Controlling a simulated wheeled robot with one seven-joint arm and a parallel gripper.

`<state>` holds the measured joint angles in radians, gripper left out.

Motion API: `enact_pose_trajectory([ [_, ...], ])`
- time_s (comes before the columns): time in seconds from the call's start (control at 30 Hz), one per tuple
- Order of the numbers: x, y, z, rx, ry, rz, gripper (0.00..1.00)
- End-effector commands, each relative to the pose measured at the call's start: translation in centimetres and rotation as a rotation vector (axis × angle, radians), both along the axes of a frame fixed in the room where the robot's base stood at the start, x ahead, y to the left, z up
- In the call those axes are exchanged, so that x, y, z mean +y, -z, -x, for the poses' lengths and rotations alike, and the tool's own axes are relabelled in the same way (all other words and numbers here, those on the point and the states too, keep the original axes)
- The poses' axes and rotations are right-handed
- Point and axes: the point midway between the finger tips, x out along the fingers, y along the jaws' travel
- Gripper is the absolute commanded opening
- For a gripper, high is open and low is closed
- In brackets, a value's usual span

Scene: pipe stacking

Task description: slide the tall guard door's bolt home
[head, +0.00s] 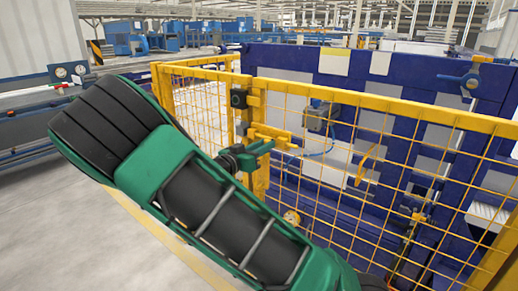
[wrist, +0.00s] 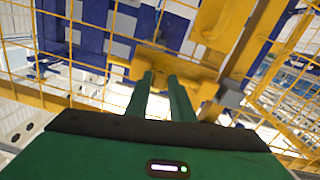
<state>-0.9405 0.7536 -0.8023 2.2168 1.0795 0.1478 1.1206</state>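The tall guard door is a yellow frame with yellow wire mesh (head: 375,130). Its yellow bolt (head: 272,133) lies across the upright post at the left end of the mesh panel. In the wrist view the bolt and its yellow plate (wrist: 190,68) cross just beyond my fingertips. My gripper (head: 268,147) is at the bolt, its two green fingers pointing at it. In the wrist view the fingers (wrist: 160,78) run parallel with a narrow gap between them, their tips overlapping the bolt's lower edge. Whether they touch or hold a bolt handle is hidden.
A dark box (head: 239,98) sits on the post above the bolt. Behind the mesh stands a large blue machine (head: 290,60). A bench with gauges (head: 68,72) is at the left. Open grey floor (head: 60,220) lies left of my arm.

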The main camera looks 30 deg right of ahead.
Motion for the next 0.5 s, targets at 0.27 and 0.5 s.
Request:
enact_pose_trajectory([
  [0.27, 0.3, 0.0, -0.8, -0.002, 0.001, 0.000, 0.00],
  [0.5, 1.7, 0.0, -4.6, -0.003, 0.000, 0.000, 0.00],
])
